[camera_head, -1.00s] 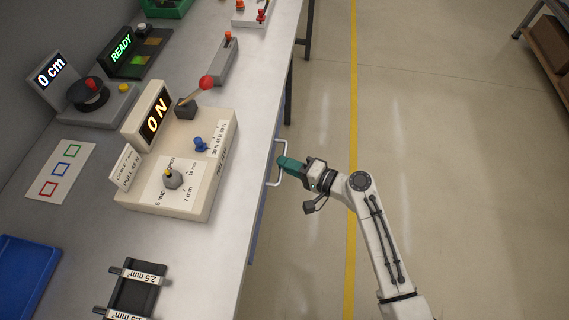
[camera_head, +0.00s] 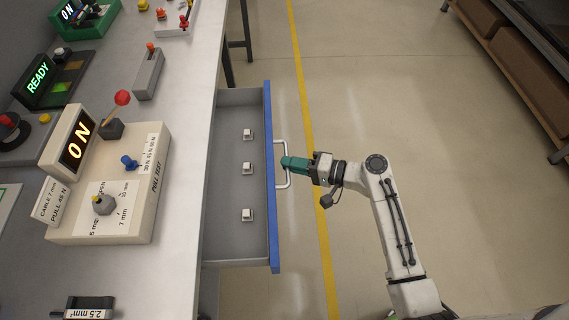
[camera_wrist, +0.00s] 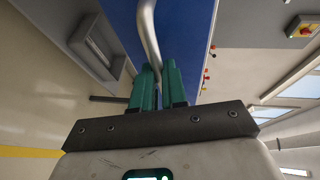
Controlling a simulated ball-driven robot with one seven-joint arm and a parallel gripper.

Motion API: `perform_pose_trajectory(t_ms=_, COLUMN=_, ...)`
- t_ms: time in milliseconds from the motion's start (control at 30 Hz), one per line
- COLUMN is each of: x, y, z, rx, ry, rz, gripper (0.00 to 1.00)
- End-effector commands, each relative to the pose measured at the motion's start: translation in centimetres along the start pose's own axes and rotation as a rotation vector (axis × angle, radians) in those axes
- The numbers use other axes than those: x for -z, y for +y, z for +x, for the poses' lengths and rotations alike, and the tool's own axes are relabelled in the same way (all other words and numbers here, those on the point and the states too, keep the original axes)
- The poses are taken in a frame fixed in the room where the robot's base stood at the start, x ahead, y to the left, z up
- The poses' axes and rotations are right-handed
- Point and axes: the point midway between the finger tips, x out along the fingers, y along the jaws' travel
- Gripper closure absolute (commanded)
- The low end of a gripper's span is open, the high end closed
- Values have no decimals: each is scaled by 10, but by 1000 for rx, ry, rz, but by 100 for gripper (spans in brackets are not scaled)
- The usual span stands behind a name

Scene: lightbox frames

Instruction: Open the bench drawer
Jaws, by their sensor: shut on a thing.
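The bench drawer (camera_head: 238,195) stands pulled out from under the bench top, with a grey inside and a blue front panel (camera_head: 272,210). Three small pale blocks lie in it in a row, among them one at the middle (camera_head: 247,168). A silvery bar handle (camera_head: 286,182) is fixed to the blue front. My gripper (camera_head: 290,163) has green fingers and is shut on this handle. In the wrist view the handle (camera_wrist: 148,35) runs down between the green fingertips (camera_wrist: 155,80), with the blue front behind.
The bench top (camera_head: 185,110) carries a cream pull-test box (camera_head: 135,190) with a red-knobbed lever, a READY display (camera_head: 38,78) and other devices. Open floor with a yellow line (camera_head: 305,120) lies right of the drawer. A shelf with brown boxes (camera_head: 530,65) stands at the far right.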

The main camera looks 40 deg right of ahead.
Motion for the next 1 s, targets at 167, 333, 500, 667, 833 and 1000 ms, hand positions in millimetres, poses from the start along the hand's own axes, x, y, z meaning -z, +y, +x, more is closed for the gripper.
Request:
perform_pose_trajectory(t_ms=167, x=0, y=1, z=-1, rx=-2, ry=1, rz=1, gripper=100)
perform_pose_trajectory(t_ms=333, x=0, y=1, z=-1, rx=-2, ry=1, rz=1, gripper=86)
perform_pose_trajectory(t_ms=500, x=0, y=1, z=0, rx=-1, ry=1, rz=1, gripper=69)
perform_pose_trajectory(t_ms=667, x=0, y=0, z=0, rx=-1, ry=0, rz=1, gripper=62)
perform_pose_trajectory(t_ms=833, x=0, y=0, z=-1, rx=0, ry=0, rz=0, gripper=62)
perform_pose_trajectory(t_ms=1000, x=0, y=1, z=-16, rx=0, ry=2, rz=1, gripper=62)
